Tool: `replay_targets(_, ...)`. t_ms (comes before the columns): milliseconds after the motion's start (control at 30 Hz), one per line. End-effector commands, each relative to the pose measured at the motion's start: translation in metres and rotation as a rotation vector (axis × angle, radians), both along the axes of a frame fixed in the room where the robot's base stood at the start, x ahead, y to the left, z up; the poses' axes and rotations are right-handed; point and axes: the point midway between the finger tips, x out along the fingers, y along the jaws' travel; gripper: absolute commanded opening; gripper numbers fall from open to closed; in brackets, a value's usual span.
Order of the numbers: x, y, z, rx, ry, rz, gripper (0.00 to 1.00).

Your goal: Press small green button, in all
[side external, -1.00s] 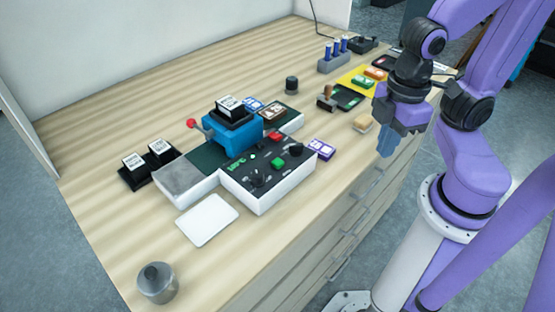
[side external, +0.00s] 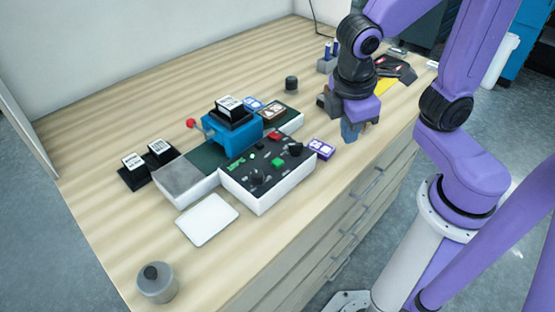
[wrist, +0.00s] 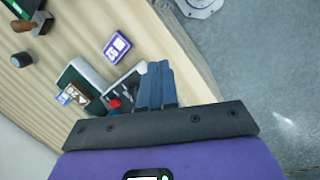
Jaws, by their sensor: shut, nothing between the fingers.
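The control panel (side external: 245,179) is a white box with a dark top at the front of the laminating machine. On its top are a green button (side external: 278,162), a red switch (side external: 274,136) and dark knobs. A small green dot (side external: 253,156) also shows there; I cannot tell if it is a button or a lamp. My gripper (side external: 350,132) is shut and empty, to the right of the panel and apart from it. In the wrist view, the blue fingers (wrist: 157,85) are together, and they hide part of the panel, whose red switch (wrist: 114,103) shows beside them.
A purple-and-white block (side external: 321,149) lies between the panel and my gripper. The blue press (side external: 232,132) with its red-knobbed lever stands behind the panel. A white card (side external: 207,220) and a grey cylinder (side external: 157,284) lie at the front left. Bare wood surrounds them.

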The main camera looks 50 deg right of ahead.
Motion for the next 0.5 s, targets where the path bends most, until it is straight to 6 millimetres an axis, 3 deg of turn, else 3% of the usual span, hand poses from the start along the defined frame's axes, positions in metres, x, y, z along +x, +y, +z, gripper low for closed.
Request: replay_targets(500, 0.073, 0.051, 0.014, -0.329, -0.063, -0.079, 0.00)
